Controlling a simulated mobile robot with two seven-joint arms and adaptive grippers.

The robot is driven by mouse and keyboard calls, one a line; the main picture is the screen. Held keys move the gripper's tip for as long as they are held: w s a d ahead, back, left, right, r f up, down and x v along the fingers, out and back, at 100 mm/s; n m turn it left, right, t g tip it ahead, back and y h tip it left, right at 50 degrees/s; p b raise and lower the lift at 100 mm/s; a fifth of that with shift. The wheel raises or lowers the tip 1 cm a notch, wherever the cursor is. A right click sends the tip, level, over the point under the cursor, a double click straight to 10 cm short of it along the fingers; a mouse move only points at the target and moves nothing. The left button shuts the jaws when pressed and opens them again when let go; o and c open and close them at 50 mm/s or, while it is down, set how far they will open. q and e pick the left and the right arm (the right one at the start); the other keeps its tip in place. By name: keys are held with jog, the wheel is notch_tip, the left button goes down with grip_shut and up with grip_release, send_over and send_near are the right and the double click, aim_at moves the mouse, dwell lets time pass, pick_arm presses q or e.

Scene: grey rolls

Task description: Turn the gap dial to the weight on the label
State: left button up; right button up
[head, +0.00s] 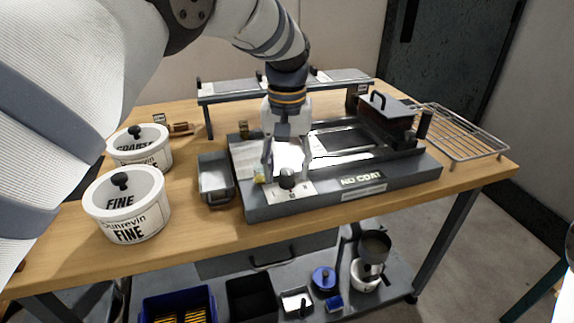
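The gap dial is a dark round knob (287,178) on a white scale plate (289,192) at the front of the grey coating machine (340,200). My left gripper (287,174) points down over it, open, with one finger on each side of the knob. I cannot tell whether the fingers touch it. The scale marks are too small to read. My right gripper is not in view.
Two white lidded pots, "COARSE" (139,155) and "FINE" (127,222), stand at left. A raised bar (240,92) crosses behind; a wire rack (458,135) is at right. The lower shelf holds bins and pots.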

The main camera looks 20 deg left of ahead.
aim_at(287, 170)
pick_arm(q)
jog(key=shift+r, duration=0.1)
notch_tip(287, 170, up, 12)
dwell(0.4)
